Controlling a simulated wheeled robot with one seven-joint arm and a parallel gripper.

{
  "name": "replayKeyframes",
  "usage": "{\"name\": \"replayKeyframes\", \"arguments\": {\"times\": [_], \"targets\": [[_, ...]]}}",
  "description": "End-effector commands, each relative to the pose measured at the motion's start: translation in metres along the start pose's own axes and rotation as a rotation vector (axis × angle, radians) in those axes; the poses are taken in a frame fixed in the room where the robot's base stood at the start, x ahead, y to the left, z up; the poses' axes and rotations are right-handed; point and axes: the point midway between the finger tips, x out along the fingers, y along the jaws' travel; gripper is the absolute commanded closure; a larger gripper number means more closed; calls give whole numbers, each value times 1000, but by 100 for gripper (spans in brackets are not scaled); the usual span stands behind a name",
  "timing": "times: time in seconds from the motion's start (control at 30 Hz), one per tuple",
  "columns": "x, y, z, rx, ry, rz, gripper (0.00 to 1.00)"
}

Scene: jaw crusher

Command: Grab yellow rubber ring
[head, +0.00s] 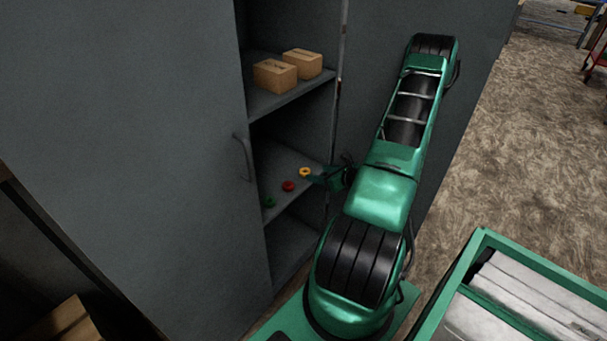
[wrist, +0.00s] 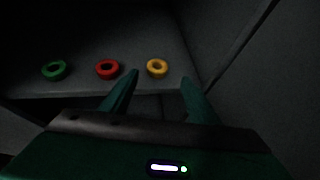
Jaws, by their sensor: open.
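The yellow rubber ring (head: 305,172) lies on a shelf inside the grey cabinet, rightmost in a row of three rings. In the wrist view the yellow ring (wrist: 157,68) lies flat, just beyond and between the two fingertips in the picture. My gripper (wrist: 160,78) is open, with nothing between its fingers. In the head view my gripper (head: 316,174) reaches in at the right side of the cabinet opening, close to the yellow ring. I cannot tell whether a fingertip touches it.
A red ring (wrist: 107,69) and a green ring (wrist: 54,70) lie left of the yellow one on the same shelf (head: 283,160). Cardboard boxes (head: 275,76) sit on the shelf above. The cabinet door (head: 130,130) stands at the left; a grey panel rises close on the right.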

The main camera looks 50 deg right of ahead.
Motion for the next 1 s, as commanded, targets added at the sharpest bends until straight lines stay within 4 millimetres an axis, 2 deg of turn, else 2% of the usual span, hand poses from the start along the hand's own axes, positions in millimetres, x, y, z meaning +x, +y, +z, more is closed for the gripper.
{"name": "replayKeyframes", "arguments": {"times": [0.1, 0.33, 0.63, 0.97, 1.0], "targets": [[15, 0, 0, -2, 0, 1, 45], [30, 2, 1, -3, 0, 3, 45], [68, 6, 4, -4, 0, 2, 45], [74, 5, 4, -3, 0, 1, 45], [74, 5, 4, -3, 0, 1, 54]]}}
